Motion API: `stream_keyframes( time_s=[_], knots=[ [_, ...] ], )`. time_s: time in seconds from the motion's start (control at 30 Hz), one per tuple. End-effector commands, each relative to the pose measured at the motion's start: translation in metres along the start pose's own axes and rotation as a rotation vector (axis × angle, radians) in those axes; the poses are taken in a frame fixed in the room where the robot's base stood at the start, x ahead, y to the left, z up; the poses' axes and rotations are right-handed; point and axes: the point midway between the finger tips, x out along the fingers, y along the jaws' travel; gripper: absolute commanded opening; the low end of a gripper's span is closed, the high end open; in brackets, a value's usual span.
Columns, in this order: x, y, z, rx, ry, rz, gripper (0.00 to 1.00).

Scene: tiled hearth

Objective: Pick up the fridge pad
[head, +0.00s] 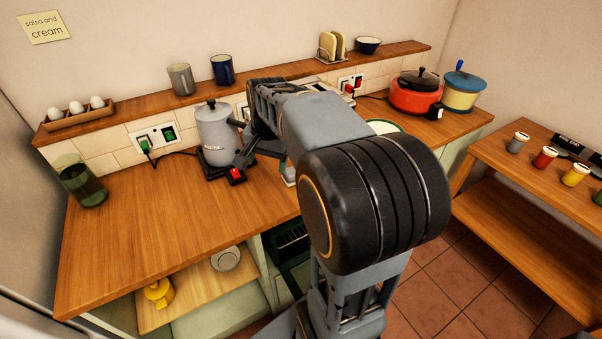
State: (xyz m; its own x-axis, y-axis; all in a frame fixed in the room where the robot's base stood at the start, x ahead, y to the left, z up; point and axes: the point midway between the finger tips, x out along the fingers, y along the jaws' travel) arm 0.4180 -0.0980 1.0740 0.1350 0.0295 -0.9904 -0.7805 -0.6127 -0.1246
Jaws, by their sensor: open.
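A pale yellow paper note (44,28) reading "salsa and cream" is on the wall at the upper left. It is the only pad-like thing I can make out, and I cannot tell whether it is the fridge pad. My gripper (258,152) is partly hidden behind my own arm, over the counter just right of the grey kettle (214,135). It is open, with nothing seen in it. It is well to the right of the note and lower. My arm hides part of the counter behind it.
The wooden counter (150,235) is clear at its front left. A green glass jar (82,185) stands at its left end. A ledge behind holds an egg tray (78,116) and cups. Red (414,95) and yellow-blue pots (461,90) stand at the right. A side table (530,215) holds jars.

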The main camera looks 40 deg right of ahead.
Motion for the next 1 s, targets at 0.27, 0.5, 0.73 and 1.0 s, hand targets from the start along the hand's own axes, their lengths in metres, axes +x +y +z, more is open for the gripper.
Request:
stream_keyframes(
  time_s=[0.27,0.5,0.73,1.0],
  knots=[
    [0.014,0.030,-0.117,0.616,-0.103,0.055,0.79],
    [0.030,0.051,-0.153,0.839,-0.142,0.078,0.79],
    [0.069,0.054,-0.150,0.866,-0.147,0.082,0.79],
    [0.104,0.054,-0.144,0.863,-0.145,0.081,0.79]
  ],
)
